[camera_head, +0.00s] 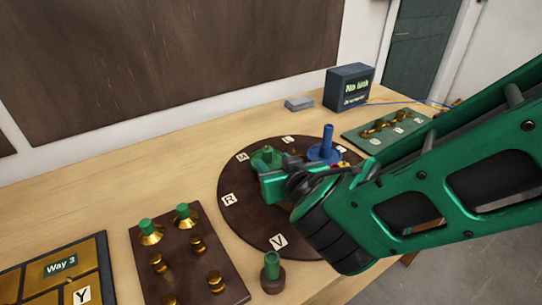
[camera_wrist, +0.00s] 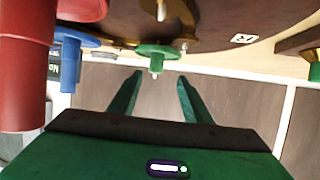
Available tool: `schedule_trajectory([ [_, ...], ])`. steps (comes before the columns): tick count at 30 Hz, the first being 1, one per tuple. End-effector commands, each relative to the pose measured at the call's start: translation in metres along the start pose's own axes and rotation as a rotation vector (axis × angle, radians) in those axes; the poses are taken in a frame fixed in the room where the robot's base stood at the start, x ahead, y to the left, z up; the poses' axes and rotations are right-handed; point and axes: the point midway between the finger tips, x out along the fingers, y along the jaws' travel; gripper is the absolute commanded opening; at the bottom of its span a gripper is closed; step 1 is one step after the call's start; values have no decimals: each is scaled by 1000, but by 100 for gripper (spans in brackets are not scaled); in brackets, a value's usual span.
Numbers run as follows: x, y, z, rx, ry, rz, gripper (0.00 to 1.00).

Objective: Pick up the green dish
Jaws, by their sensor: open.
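The green dish (camera_head: 266,156), with a green peg on it, is on the dark round board (camera_head: 232,185), toward its far side. Part of it is hidden behind my gripper (camera_head: 272,180) in the head view. In the wrist view the green dish (camera_wrist: 155,50) shows as a thin disc with its short peg, just beyond the fingertips. My gripper (camera_wrist: 160,77) is open and empty. Its two fingers are spread to either side of the peg's line, and no contact shows.
A blue dish with a tall peg (camera_head: 327,147) stands to the right; a large red piece (camera_wrist: 22,70) is close at left in the wrist view. A brown board (camera_head: 180,255) with brass and green pieces is in front left. The far left tabletop is clear.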

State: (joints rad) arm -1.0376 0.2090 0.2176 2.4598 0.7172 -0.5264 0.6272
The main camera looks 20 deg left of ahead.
Motion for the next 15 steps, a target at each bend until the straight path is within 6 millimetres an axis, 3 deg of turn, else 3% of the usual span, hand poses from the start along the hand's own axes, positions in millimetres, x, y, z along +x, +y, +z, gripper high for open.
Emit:
schedule_trajectory([
  [15,54,12,0,6,0,16,45],
])
